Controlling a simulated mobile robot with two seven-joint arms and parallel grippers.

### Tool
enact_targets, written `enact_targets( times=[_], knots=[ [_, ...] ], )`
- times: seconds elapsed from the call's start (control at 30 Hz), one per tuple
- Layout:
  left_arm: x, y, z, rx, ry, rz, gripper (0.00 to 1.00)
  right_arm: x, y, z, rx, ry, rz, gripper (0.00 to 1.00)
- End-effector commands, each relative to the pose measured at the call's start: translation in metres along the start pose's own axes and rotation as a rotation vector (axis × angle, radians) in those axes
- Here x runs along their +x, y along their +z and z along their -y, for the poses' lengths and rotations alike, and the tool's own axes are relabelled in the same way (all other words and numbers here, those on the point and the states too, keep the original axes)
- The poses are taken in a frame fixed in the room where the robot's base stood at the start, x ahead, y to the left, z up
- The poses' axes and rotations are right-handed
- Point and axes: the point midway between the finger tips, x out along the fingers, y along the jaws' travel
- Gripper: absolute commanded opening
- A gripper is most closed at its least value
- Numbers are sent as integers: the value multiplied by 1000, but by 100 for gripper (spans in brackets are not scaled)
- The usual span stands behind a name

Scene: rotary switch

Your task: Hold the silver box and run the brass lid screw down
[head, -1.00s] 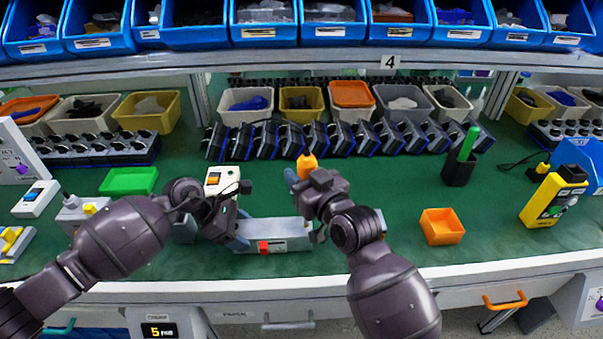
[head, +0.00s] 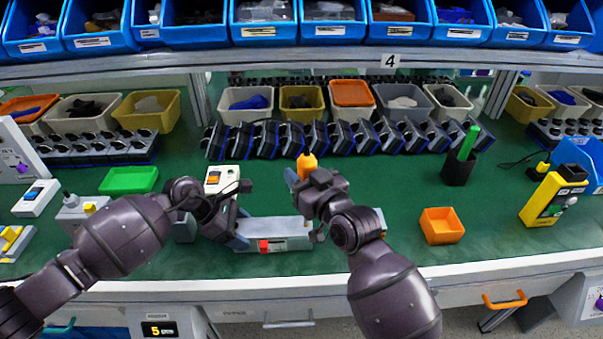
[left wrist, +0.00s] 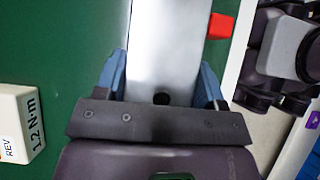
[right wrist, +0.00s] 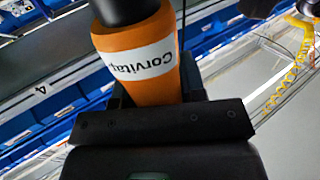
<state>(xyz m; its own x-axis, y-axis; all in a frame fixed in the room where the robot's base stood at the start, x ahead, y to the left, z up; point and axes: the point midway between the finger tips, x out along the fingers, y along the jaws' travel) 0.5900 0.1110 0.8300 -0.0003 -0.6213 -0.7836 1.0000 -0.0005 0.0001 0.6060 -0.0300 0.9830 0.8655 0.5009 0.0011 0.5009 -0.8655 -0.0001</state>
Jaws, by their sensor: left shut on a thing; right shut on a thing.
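The silver box (head: 275,233) lies on the green bench top, with a red block (head: 264,246) on its front side. My left gripper (head: 238,238) is shut on its left end; the left wrist view shows the blue fingers on either side of the box (left wrist: 168,50), with a dark hole near its end. My right gripper (head: 305,182) is above the right part of the box, shut on an orange-handled tool (head: 307,164). The tool's tip and the brass lid screw are hidden.
A white device with an orange switch (head: 214,179) stands behind my left gripper. A row of dark units (head: 340,138) stands behind. Bench is clear around the orange tray.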

Motion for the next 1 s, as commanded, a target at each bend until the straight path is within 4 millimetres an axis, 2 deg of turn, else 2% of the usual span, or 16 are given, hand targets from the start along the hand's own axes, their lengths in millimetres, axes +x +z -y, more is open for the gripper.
enact_targets(
  times=[0.4,1.0],
  knots=[
    [0,0,0,0,1,2,20,0,0,-1,-1,1,2,0],
    [0,0,0,0,1,1,21,0,-35,0,-1,0,-3,0]
  ],
)
